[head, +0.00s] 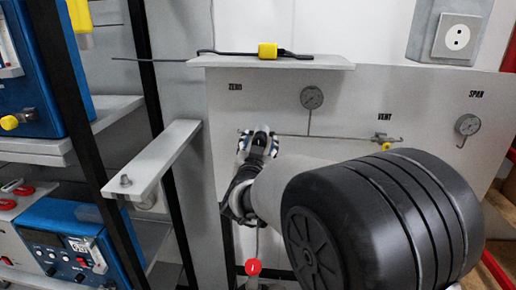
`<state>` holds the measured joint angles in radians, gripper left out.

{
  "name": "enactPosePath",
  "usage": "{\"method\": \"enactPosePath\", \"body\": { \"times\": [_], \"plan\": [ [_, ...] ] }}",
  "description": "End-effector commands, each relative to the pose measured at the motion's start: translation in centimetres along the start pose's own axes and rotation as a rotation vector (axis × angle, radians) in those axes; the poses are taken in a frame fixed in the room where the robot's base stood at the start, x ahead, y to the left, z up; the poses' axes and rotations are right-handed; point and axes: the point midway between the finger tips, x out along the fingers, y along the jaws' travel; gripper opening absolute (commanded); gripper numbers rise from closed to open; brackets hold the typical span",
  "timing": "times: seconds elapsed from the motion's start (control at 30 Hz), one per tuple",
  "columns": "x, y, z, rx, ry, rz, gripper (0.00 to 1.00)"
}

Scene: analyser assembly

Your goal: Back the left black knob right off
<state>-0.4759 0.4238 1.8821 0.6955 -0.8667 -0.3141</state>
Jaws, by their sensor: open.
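The grey panel (350,95) carries the labels ZERO (236,87), VENT (385,117) and SPAN. A thin pipe (330,137) runs across it from my gripper to a valve with a yellow part (386,146) under VENT. My gripper (259,140) is open in front of the panel, below and right of ZERO, at the pipe's left end. A small dark shape shows between its fingers; I cannot tell whether it is the left black knob or part of the gripper. No black knob can be made out clearly, and contact cannot be judged.
A shelf (270,62) above holds a yellow-and-black tool (268,50). A grey bracket (152,160) juts out at left. Blue instruments (62,243) stand on the left rack. A red round tag (253,267) is below my gripper.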

Motion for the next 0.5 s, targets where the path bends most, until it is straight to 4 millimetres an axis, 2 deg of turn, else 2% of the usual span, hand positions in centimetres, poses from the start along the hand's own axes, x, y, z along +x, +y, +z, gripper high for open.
{"method": "enactPosePath", "body": {
  "times": [0.17,0.5],
  "plan": [
    [-2.2,-0.1,-0.1,0.001,0.000,-0.002,0.54],
    [-9.3,-0.1,0.0,0.000,-0.001,-0.003,0.54]
  ]
}}
